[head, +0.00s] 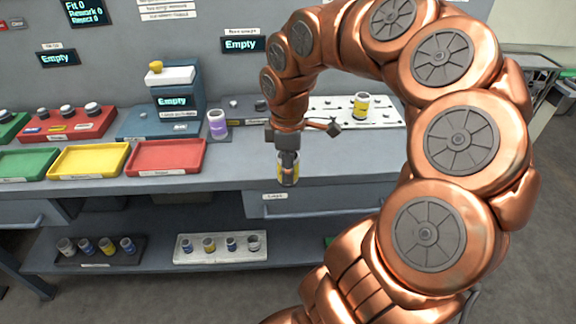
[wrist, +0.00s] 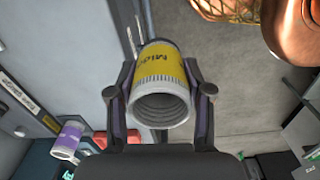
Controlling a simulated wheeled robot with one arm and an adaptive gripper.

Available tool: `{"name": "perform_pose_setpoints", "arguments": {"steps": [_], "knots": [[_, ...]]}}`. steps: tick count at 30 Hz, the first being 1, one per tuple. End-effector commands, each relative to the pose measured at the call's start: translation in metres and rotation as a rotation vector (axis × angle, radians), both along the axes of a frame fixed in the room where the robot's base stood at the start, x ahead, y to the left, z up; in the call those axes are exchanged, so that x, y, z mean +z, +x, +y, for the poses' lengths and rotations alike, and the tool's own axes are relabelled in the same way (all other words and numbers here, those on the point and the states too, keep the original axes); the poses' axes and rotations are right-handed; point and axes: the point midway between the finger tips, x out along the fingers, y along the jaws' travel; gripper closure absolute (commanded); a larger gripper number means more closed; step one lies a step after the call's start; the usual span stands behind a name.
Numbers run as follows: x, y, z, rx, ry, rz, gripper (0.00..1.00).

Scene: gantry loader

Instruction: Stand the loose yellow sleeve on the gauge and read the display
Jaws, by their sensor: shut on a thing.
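My gripper (head: 288,163) is shut on a yellow sleeve (head: 288,177), held in the air in front of the bench's front edge. In the wrist view the sleeve (wrist: 162,68) sits between both fingers, its open, ribbed grey end towards the camera. Its yellow band has dark lettering, partly readable. Another yellow sleeve (head: 361,106) stands on a white pegged board (head: 390,115) behind my arm.
A purple-banded sleeve (head: 217,124) stands just right of the blue device. Green (head: 22,163), yellow (head: 90,160) and red (head: 166,157) trays line the bench front. Racks of small sleeves (head: 220,247) stand on the lower shelf. Wall displays (head: 241,44) also read "Empty".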

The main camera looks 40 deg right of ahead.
Motion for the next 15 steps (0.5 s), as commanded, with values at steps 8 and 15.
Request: {"name": "perform_pose_setpoints", "arguments": {"steps": [8,15], "knots": [[0.012,0.0,0.0,0.0,-0.001,-0.002,1.0],[0.021,0.0,0.0,0.001,0.0,-0.001,1.0]]}}
